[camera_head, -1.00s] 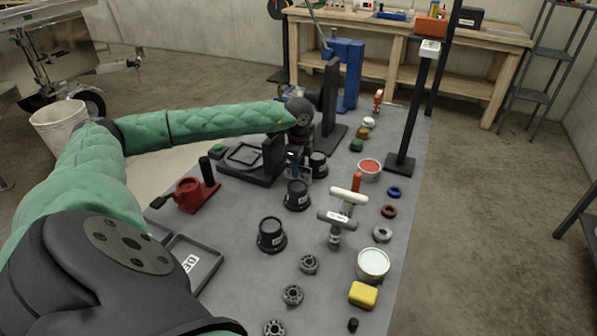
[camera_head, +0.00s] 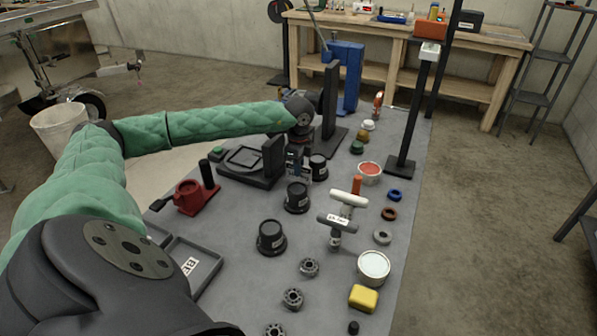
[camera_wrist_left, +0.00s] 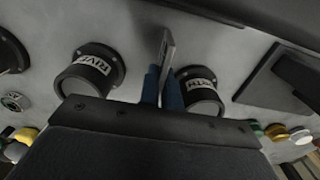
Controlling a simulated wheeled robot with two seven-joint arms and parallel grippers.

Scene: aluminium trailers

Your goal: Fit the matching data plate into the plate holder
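My left gripper (camera_head: 298,162) hangs over the table between the black holder and the black pots. In the left wrist view its blue fingers (camera_wrist_left: 162,88) are closed on a thin grey plate (camera_wrist_left: 167,48), seen nearly edge-on, so its lettering cannot be read. A black base with a square raised frame and an upright block (camera_head: 273,160), likely the plate holder, stands just left of the gripper. The frame looks empty. The plate is apart from it. My right gripper is not in view.
Black labelled pots (camera_head: 297,197) stand close to the gripper; one reads "RIVE" in the wrist view (camera_wrist_left: 90,70). A red clamp-like device (camera_head: 193,195), grey tray (camera_head: 205,270), T-handled tools (camera_head: 336,222) and a tall black post (camera_head: 408,120) also occupy the table.

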